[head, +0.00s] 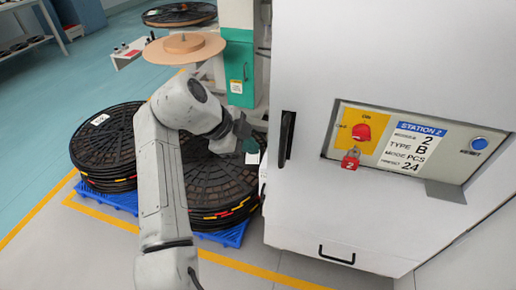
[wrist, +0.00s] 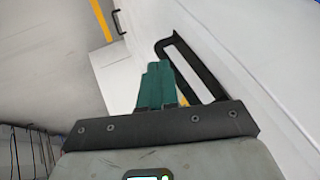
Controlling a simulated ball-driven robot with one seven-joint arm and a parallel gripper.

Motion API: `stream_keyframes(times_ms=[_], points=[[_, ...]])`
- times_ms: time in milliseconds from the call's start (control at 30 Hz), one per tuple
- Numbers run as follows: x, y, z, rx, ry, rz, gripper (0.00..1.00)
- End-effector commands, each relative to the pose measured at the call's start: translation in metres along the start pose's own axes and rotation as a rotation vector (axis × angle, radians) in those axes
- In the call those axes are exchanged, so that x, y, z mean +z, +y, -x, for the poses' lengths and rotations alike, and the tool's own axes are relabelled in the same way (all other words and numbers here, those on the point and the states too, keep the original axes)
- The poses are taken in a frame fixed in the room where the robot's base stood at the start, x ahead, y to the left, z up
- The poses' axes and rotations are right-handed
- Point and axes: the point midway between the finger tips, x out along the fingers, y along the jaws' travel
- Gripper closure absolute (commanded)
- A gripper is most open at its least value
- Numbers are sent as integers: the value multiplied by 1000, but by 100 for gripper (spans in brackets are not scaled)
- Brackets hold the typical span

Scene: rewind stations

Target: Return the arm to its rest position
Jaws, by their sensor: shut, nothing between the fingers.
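My arm reaches up and over to the right in the head view, bent at the elbow. My gripper (head: 250,146) is at its end, in front of the stacked black reels and close to the left side of the white cabinet. In the wrist view the green fingers of my gripper (wrist: 156,84) are together and hold nothing. Beyond them is the cabinet's black handle (wrist: 190,65), which also shows in the head view (head: 286,138). I cannot tell the exact gap between fingers and handle.
The white cabinet (head: 390,40) with a Station 2 panel (head: 412,143) and a red padlock (head: 350,160) fills the right. Black reel stacks stand on blue pallets (head: 228,237), left (head: 105,145) and behind my arm (head: 215,190). Grey floor (head: 60,250) lies open at front left.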

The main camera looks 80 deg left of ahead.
Motion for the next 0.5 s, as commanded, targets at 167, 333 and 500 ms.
stream_keyframes(times_ms=[167, 333, 500], points=[[0, 1, 20, 0, -1, 1, 100], [0, 1, 26, 0, -1, 1, 100], [0, 1, 26, 0, -1, 2, 100]])
